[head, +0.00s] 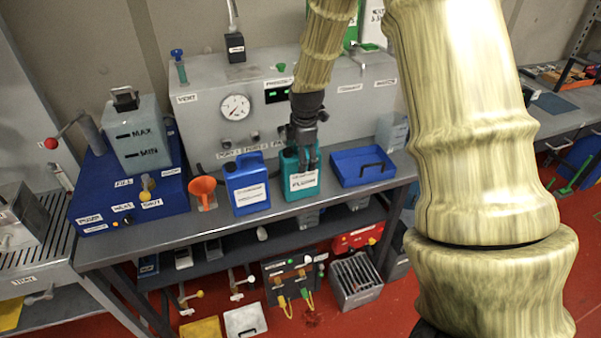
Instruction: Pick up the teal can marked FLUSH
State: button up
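The teal can (301,182) stands upright on the grey bench, with a white label that seems to read FLUSH in small print. My gripper (304,160) points down at the top of the teal can, its dark fingers overlapping the can's upper part in the head view. The can's handle and cap are mostly hidden behind the fingers. I cannot tell whether the fingers are closed on the can or only around or in front of it.
A blue can (247,186) stands close on the left, with an orange funnel (203,188) beyond it. A blue tray (362,167) lies just right. The grey panel with a gauge (235,107) rises behind. The bench's front edge (330,192) is close in front.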

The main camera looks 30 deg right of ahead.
jog(key=c, duration=1)
jog(key=shift+c, duration=0.9)
jog(key=shift+w+r, duration=0.1)
jog(key=shift+r, duration=0.05)
